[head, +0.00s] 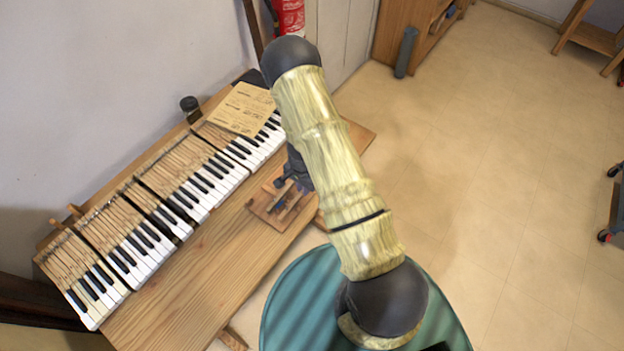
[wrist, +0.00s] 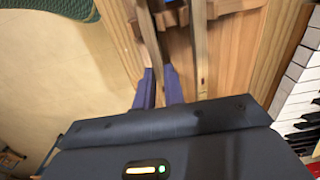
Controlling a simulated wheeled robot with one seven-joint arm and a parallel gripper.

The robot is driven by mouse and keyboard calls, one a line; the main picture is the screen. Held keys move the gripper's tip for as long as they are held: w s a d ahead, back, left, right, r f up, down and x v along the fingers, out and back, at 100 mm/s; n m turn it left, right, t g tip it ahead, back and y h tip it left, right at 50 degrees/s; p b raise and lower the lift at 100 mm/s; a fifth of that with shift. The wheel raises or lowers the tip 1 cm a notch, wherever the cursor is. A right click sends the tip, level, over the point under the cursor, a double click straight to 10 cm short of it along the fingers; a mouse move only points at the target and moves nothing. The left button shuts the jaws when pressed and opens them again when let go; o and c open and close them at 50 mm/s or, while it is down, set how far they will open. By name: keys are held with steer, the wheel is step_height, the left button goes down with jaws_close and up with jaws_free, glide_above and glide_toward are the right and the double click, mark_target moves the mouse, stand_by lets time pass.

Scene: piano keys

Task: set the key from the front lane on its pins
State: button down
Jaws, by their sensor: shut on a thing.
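In the wrist view my gripper (wrist: 159,76) has its two blue-purple fingers closed on a long narrow wooden key (wrist: 148,32). The key points away from the fingers, over the small wooden lane holder (wrist: 235,6). A second wooden strip (wrist: 201,45) lies to its right, apart from the fingers. In the head view my gripper (head: 284,183) is low over the lane holder (head: 262,207), partly hidden by my arm, and the held key cannot be made out there. The piano keyboard (head: 147,238) lies to the left in several sections; its pins are too small to tell.
The keyboard rests on a long wooden bench (head: 190,290) with bare wood along its front. A paper sheet (head: 242,109) lies over the far keys. A round green surface (head: 300,300) is in front of the bench. Open floor (head: 500,150) lies to the right.

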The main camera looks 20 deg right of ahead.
steer(key=shift+r+p, duration=1.1)
steer(key=shift+r, duration=0.6)
step_height(320, 180, up, 5)
steer(key=p, duration=0.3)
steer(key=shift+p, duration=0.4)
steer(key=shift+f, duration=0.1)
steer(key=shift+f+n+b, duration=0.25)
steer(key=shift+n+b, duration=0.55)
steer(key=shift+n, duration=0.2)
steer(key=n, duration=0.1)
steer(key=n+b, duration=0.2)
steer(key=shift+w+f+n, duration=0.15)
steer(key=shift+f+n, duration=0.1)
steer(key=shift+n, duration=0.05)
steer(key=n+b, duration=0.2)
steer(key=n, duration=0.2)
steer(key=shift+d+n, duration=0.15)
steer(key=shift+n, duration=0.25)
steer(key=shift+r, duration=0.1)
